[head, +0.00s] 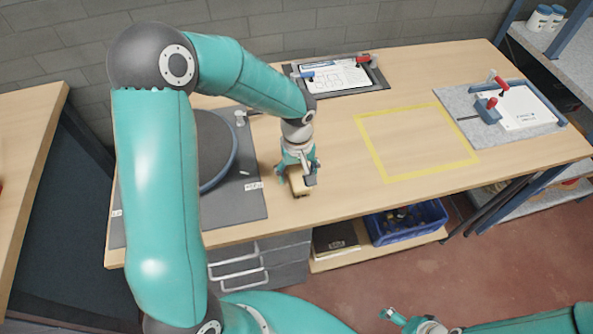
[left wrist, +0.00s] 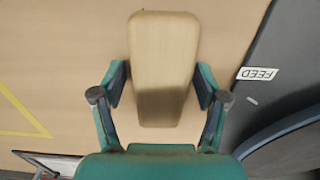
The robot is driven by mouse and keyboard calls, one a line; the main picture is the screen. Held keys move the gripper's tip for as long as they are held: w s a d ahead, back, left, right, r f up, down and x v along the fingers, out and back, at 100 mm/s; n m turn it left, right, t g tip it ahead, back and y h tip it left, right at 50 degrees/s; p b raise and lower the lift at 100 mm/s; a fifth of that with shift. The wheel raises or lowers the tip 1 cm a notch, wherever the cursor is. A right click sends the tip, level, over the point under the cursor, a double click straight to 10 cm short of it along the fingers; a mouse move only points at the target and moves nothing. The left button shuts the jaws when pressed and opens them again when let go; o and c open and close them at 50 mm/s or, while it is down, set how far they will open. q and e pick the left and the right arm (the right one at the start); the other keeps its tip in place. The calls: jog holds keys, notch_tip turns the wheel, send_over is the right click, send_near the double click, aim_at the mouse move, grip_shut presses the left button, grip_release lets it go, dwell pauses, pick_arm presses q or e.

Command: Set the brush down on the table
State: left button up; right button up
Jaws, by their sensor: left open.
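The brush (head: 296,187) is a pale wooden block that appears to rest on the table (head: 330,205), near its front edge and right of the dark mat. In the left wrist view the brush (left wrist: 163,60) lies lengthwise between the fingers, its near part in shadow. My left gripper (head: 298,179) is directly above it, pointing down. Its fingers (left wrist: 160,90) are open, one on each side of the brush, with small gaps visible. The underside of the brush is hidden. My right gripper (head: 393,318) is low at the bottom of the head view, away from the table; its jaw opening is unclear.
The dark mat (head: 255,205) with a round disc (head: 215,150) is on the left. A yellow-taped square (head: 415,140) to the right is empty. A clipboard fixture (head: 335,77) stands at the back, and a grey board with clamps (head: 510,110) at the right.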

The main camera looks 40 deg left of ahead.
aim_at(297, 169)
pick_arm(q)
notch_tip(297, 169, up, 12)
jog(key=shift+r, duration=0.15)
dwell(0.4)
dwell(0.4)
